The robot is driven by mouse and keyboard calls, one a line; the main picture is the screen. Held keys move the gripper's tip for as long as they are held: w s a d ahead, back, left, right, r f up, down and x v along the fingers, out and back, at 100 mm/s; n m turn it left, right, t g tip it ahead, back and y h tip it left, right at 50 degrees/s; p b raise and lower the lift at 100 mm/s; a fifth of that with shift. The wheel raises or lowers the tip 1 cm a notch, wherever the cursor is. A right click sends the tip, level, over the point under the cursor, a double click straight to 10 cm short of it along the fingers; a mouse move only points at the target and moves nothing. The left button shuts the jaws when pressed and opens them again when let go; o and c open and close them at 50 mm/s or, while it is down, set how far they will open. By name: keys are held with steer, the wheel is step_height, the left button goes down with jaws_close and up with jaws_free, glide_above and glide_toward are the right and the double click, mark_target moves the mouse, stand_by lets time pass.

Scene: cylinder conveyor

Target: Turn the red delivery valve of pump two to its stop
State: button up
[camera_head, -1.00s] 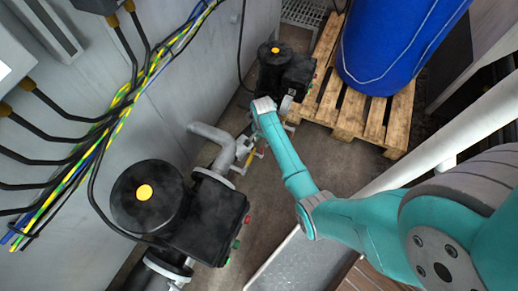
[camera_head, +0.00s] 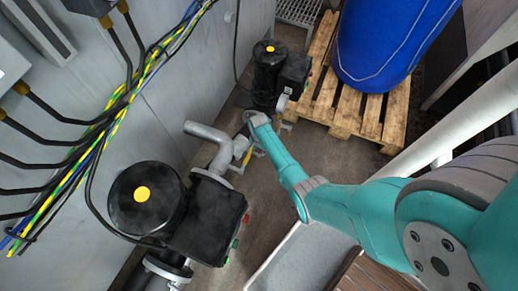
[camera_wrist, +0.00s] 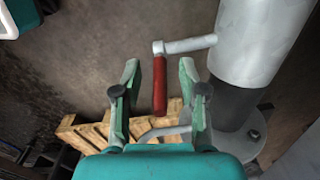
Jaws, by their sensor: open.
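In the wrist view a red valve handle (camera_wrist: 160,86) hangs from a grey stem (camera_wrist: 185,45) that joins a thick light pipe (camera_wrist: 262,40). My gripper (camera_wrist: 158,76) is open, with one finger on each side of the handle in the picture. Gaps show on both sides, and I see no contact. How far the handle reaches in depth between the fingers is unclear. In the head view my arm's end is by the pipework between two black pumps, the near one (camera_head: 205,220) and the far one (camera_head: 268,75). The fingers and red handle are not clear there.
A wooden pallet (camera_head: 370,118) bears a blue drum (camera_head: 385,45) at the back right. A grey wall with cables (camera_head: 95,150) runs along the left. A grey bent pipe (camera_head: 212,135) stands close left of my arm's end. A pale rail (camera_head: 430,140) lies at right.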

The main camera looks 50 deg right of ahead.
jaws_close()
steer(key=shift+s+a+h, duration=0.1)
steer(key=shift+a+h, duration=0.2)
steer(key=shift+h, duration=0.1)
steer(key=shift+a+t+h, duration=0.1)
steer(key=shift+t+h, duration=0.2)
